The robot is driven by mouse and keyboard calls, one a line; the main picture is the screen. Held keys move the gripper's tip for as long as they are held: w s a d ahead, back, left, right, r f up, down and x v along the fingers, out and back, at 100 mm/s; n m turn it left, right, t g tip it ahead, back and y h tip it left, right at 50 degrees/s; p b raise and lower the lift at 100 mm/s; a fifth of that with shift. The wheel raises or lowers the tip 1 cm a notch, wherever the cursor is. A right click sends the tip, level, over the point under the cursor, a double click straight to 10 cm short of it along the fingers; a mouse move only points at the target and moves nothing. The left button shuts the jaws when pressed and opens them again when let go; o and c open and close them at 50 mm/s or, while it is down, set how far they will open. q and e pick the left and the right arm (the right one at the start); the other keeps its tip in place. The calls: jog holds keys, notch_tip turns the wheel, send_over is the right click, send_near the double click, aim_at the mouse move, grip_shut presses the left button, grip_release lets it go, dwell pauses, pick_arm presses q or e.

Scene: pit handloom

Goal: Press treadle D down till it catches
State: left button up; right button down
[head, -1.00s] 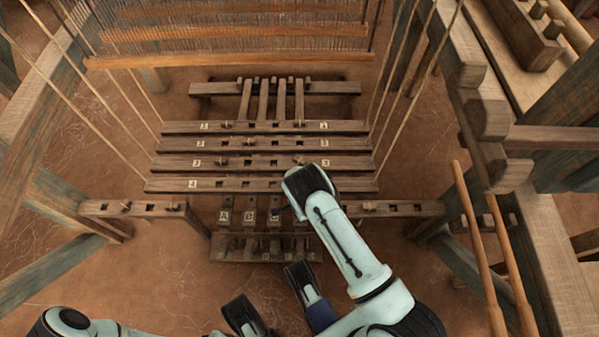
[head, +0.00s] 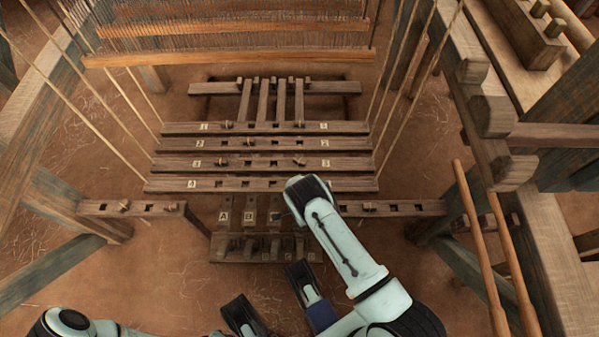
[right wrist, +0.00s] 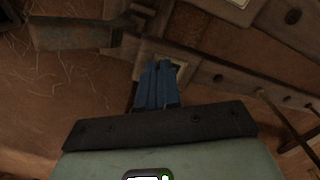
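Treadles A (head: 223,216) and B (head: 249,217) show their letter plates at the front of the loom pit. The plates to their right are largely covered by my right arm, so treadle D's letter is hidden in the head view. The rightmost treadle bar (head: 299,101) shows at the far end.
Numbered cross bars (head: 250,185) lie just beyond the treadle fronts. A slotted beam (head: 400,208) runs to the right, and a notched front rack (head: 235,248) stands nearest me. Cords hang at both sides. Open earth floor (head: 170,275) lies at front left.

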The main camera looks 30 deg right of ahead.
jog(key=shift+w+d+f, duration=0.1)
jog(key=shift+d+f, duration=0.05)
jog(key=shift+f, duration=1.65)
jog(key=shift+d+f, duration=0.15)
jog(key=shift+f, duration=1.65)
jog(key=shift+r, duration=0.2)
jog(key=shift+a+r+p, duration=0.2)
jog(key=shift+r+p, duration=1.55)
jog(key=shift+r, duration=0.65)
